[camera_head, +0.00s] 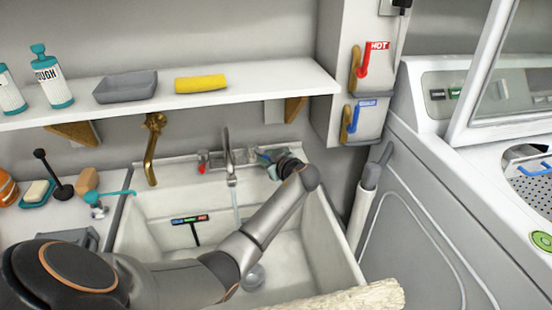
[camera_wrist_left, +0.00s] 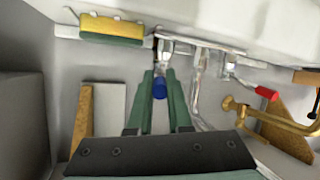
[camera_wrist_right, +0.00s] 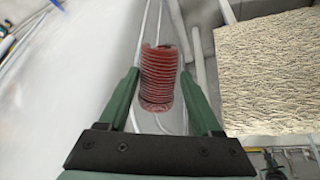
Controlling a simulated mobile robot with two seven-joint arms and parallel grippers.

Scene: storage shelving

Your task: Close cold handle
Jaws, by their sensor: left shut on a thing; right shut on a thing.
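The sink tap has a chrome spout (camera_head: 229,150) and a red hot handle (camera_head: 202,158). In the left wrist view the blue cold handle (camera_wrist_left: 160,88) lies between the fingertips of my left gripper (camera_wrist_left: 160,95), which is shut on it. The red handle (camera_wrist_left: 266,93) shows to the right there. In the head view my left gripper (camera_head: 272,160) is at the tap's right side, and the wrist partly hides it. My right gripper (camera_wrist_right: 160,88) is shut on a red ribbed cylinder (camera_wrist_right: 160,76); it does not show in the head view.
The white sink (camera_head: 180,255) lies below, with a thin pale streak under the spout that looks like water. A shelf (camera_head: 262,82) above holds a yellow sponge (camera_head: 201,83) and bottles. A brass tap (camera_head: 152,150) is at left. A rough beige block (camera_head: 350,296) is in front.

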